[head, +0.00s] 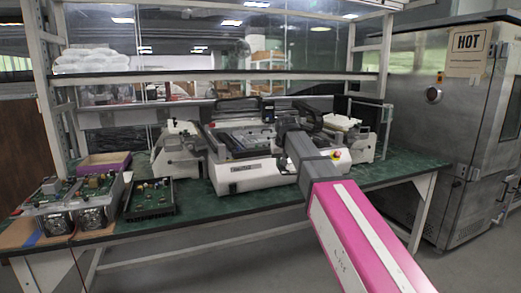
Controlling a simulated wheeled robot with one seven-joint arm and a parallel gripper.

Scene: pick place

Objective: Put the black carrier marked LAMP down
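My arm reaches in from the lower right toward the middle of the bench. My gripper (287,130) is at its far end, in front of the white and black machine. Its fingertips are too small and too dark against the machine to tell whether they are open or shut. No LAMP marking is readable, so I cannot pick out the black carrier or tell whether the gripper holds it. A black open tray with a circuit board (150,198) lies at the left of the bench, apart from my gripper; no mark shows on it.
The green-topped bench (200,232) carries a white and black machine (245,178), a grey-white device (177,150), fan units with boards (72,205) and a purple-edged box (104,163). A shelf crosses above. A steel cabinet marked HOT (425,130) stands right. Bare bench shows along the front.

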